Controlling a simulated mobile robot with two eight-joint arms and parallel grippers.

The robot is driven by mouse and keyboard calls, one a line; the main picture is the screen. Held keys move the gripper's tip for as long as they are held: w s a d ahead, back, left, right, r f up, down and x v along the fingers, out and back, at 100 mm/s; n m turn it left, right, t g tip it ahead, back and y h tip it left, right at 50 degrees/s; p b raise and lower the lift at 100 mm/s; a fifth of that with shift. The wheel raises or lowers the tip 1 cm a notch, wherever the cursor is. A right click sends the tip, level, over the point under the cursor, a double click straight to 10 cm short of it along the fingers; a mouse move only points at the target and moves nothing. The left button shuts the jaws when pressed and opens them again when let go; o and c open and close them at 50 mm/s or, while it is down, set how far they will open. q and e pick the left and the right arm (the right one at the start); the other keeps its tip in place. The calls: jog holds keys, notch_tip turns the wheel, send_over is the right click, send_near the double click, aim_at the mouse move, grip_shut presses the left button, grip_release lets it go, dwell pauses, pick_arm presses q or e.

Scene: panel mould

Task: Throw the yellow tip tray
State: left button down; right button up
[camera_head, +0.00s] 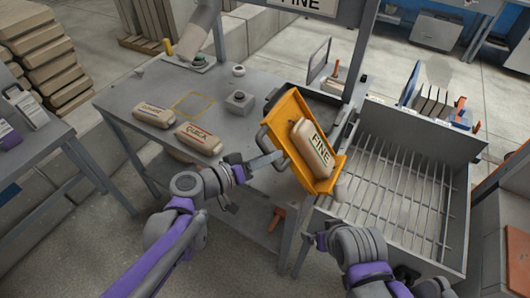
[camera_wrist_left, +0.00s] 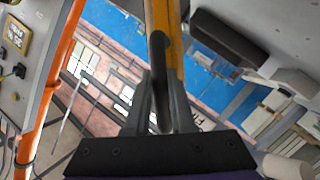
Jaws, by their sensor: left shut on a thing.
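The yellow tip tray (camera_head: 284,117) is tilted steeply at the right end of the grey bench, beside the grated bin. A tan bag marked FINE (camera_head: 313,149) lies in it towards its lower end. My left gripper (camera_head: 268,158) is shut on the tray's grey side handle. The left wrist view shows the dark handle bar (camera_wrist_left: 160,75) between the fingers, with a strip of yellow tray (camera_wrist_left: 174,45) beyond. My right arm is at the lower right, below the tray; its fingers cannot be made out clearly.
The grey bin with a bar grate (camera_head: 400,195) stands right of the tray. Two tan bags lie on the bench, one marked QUICK (camera_head: 199,138). An orange-handled tool (camera_head: 277,218) hangs below the bench edge.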

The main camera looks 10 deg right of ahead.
pick_arm(q)
jog(key=shift+d+r, duration=0.15)
jog(key=shift+r, duration=0.1)
dwell(0.3)
jog(key=c, duration=1.1)
grip_release()
jog(key=shift+s+d, duration=0.1)
jog(key=shift+s, duration=0.05)
jog(key=shift+o, duration=0.2)
jog(key=v, duration=1.1)
